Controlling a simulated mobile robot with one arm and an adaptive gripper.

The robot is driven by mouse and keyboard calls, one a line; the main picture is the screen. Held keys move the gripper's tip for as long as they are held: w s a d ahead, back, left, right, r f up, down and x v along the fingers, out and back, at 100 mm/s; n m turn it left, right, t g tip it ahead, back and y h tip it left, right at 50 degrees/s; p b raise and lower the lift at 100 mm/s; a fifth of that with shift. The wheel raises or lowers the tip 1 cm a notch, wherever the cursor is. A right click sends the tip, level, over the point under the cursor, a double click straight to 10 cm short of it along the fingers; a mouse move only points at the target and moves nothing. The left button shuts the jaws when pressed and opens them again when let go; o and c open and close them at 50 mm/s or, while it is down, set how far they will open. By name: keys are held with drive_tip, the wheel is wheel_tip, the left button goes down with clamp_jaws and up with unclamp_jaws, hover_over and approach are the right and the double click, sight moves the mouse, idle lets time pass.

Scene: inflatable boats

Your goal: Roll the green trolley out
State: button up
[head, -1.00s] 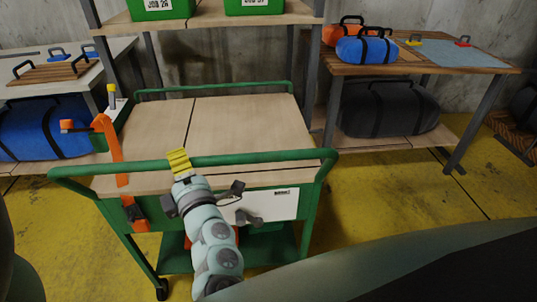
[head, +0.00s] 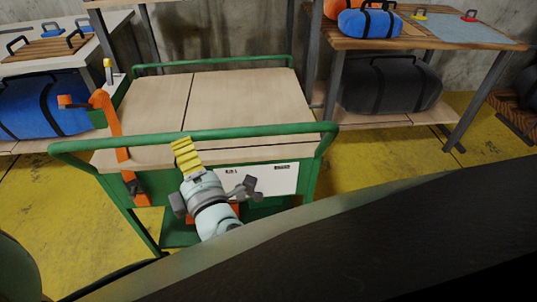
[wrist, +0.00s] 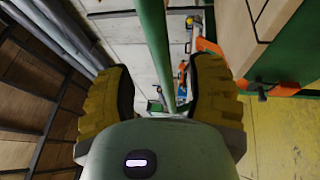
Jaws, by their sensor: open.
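The green trolley (head: 240,135) has a green tube frame, pale wooden top boards and a white label panel on its near side. It stands upright on the yellow floor. Its near handle bar (head: 110,143) runs across the front. My gripper (head: 186,155) is at this bar, with its yellow ribbed fingers pointing up towards it. In the wrist view my gripper (wrist: 160,75) is open, with a green tube (wrist: 157,45) showing between the two fingers. I cannot tell whether either finger touches it. The trolley's lower shelf is partly hidden by my arm.
An orange clamp-like piece (head: 112,130) is fixed at the trolley's left side. A table with bags (head: 440,38) stands at the back right, over a black bag (head: 390,85). A blue bag (head: 45,105) lies at the left. Yellow floor (head: 400,148) is free to the right.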

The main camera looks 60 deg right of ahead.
drive_tip(key=v, duration=0.6)
drive_tip(key=shift+s+a, duration=0.15)
drive_tip(key=shift+s, duration=0.2)
